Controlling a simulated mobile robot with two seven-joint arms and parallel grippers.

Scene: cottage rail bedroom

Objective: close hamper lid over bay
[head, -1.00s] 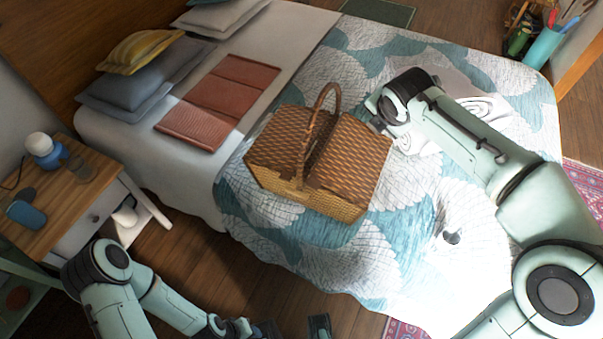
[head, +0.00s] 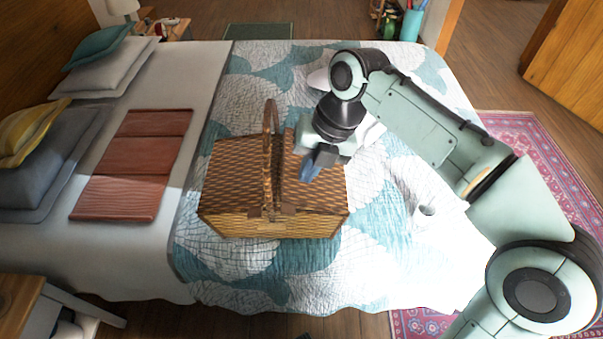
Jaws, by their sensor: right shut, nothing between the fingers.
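The wicker hamper (head: 240,222) stands on the bed, with an arched handle (head: 268,150) upright across its middle. Its left lid (head: 232,178) lies flat. Its right lid (head: 318,198) also looks down over its bay, but my gripper covers the far part. My right gripper (head: 308,174) is shut and empty, pointing down over the right lid, just right of the handle. I cannot tell whether its fingertips touch the lid. My left gripper is out of view.
A patterned quilt (head: 225,262) covers the bed. A folded rust-coloured cloth (head: 130,165) lies left of the hamper, near pillows (head: 60,150). White crumpled cloth (head: 368,132) lies behind my right wrist. A nightstand (head: 20,305) is at the lower left.

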